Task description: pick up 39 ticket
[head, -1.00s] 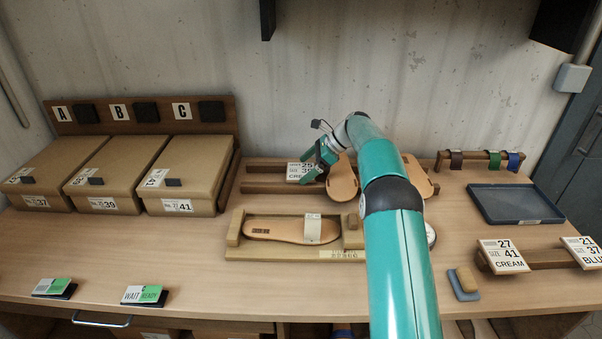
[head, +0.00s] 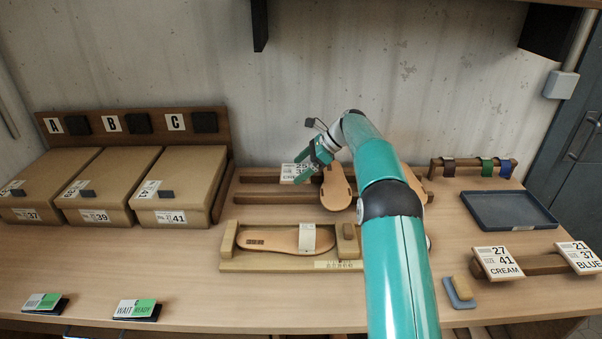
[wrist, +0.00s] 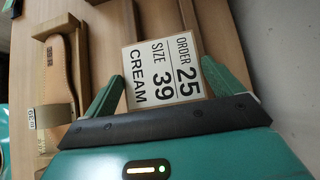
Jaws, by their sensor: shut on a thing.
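The size 39 ticket, a white card reading order 25, size 39, cream (wrist: 162,68), fills the middle of the wrist view. My gripper (wrist: 165,80) has its two green fingers against the card's opposite sides and is shut on it. In the head view the ticket (head: 296,172) shows at the wooden rails at the back of the bench, partly covered by my gripper (head: 312,168). Whether it clears the rails is hard to tell.
Tan sandal soles (head: 337,190) stand close to the right of my gripper. A wooden jig (head: 230,248) with a sole lies in front. Three boxes (head: 180,185) stand left; a blue tray (head: 510,222) and a stand with size 41 and 37 tickets (head: 535,265) are right.

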